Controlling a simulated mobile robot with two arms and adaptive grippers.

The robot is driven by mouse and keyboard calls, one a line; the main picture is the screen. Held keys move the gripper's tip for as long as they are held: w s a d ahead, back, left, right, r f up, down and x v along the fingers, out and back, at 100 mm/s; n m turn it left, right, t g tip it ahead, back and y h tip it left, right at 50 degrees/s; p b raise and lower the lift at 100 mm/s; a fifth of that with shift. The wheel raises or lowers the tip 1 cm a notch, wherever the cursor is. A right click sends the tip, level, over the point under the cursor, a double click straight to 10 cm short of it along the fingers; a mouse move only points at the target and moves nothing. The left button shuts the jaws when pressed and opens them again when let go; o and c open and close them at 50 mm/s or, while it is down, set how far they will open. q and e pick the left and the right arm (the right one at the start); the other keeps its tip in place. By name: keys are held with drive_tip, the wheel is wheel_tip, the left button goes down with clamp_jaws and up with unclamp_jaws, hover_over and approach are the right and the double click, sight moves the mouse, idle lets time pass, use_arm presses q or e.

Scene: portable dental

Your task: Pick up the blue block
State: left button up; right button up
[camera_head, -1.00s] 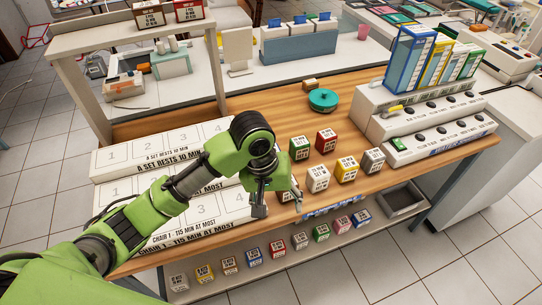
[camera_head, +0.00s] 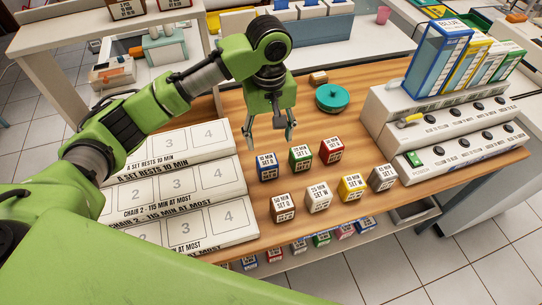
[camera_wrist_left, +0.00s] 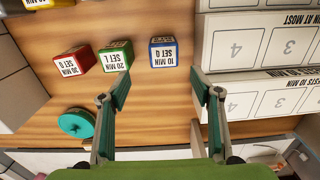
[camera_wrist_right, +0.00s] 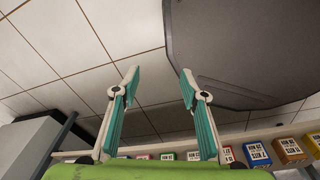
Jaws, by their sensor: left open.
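The blue block (camera_head: 266,167), labelled 10 MIN SET Q, stands on the wooden table beside a green block (camera_head: 300,157). My left gripper (camera_head: 270,130) points down, open and empty, above and slightly behind the blue block. In the left wrist view the blue block (camera_wrist_left: 164,52) lies ahead of and between the two spread fingers (camera_wrist_left: 159,85), not touching them. My right gripper (camera_wrist_right: 160,75) shows only in its own wrist view, open and empty, low near the floor and a shelf with blocks.
Red (camera_head: 332,151), brown (camera_head: 283,207), white (camera_head: 318,197), yellow (camera_head: 352,187) and grey (camera_head: 383,177) blocks stand close by. White numbered racks (camera_head: 185,187) lie left. A teal round container (camera_head: 332,97) stands behind. More blocks, one blue (camera_wrist_right: 256,153), sit on the lower shelf.

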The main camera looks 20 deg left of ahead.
sight(267, 160)
use_arm(q)
drive_tip(key=f, duration=0.4)
drive_tip(key=s+f, duration=0.1)
drive_tip(key=f, duration=0.1)
drive_tip(key=shift+w+f, duration=0.1)
drive_tip(key=shift+f, duration=0.3)
drive_tip(key=shift+w+a+f+p, duration=0.15)
drive_tip(key=shift+f+p, duration=0.15)
drive_tip(key=shift+f, duration=0.3)
drive_tip(key=shift+s+a+f+p, duration=0.1)
drive_tip(key=shift+f+p, duration=0.2)
drive_tip(key=shift+f, duration=0.3)
wheel_tip(267, 160, down, 2)
drive_tip(key=shift+a+f, duration=0.1)
drive_tip(key=shift+f, duration=0.1)
drive_tip(key=shift+w+f, duration=0.1)
drive_tip(key=shift+f, duration=0.2)
drive_tip(key=shift+c, duration=0.3)
drive_tip(key=c, duration=1.2)
use_arm(e)
drive_tip(key=s, duration=0.2)
drive_tip(key=s+r, duration=0.1)
drive_tip(key=s, duration=0.1)
drive_tip(key=shift+a+r, duration=0.2)
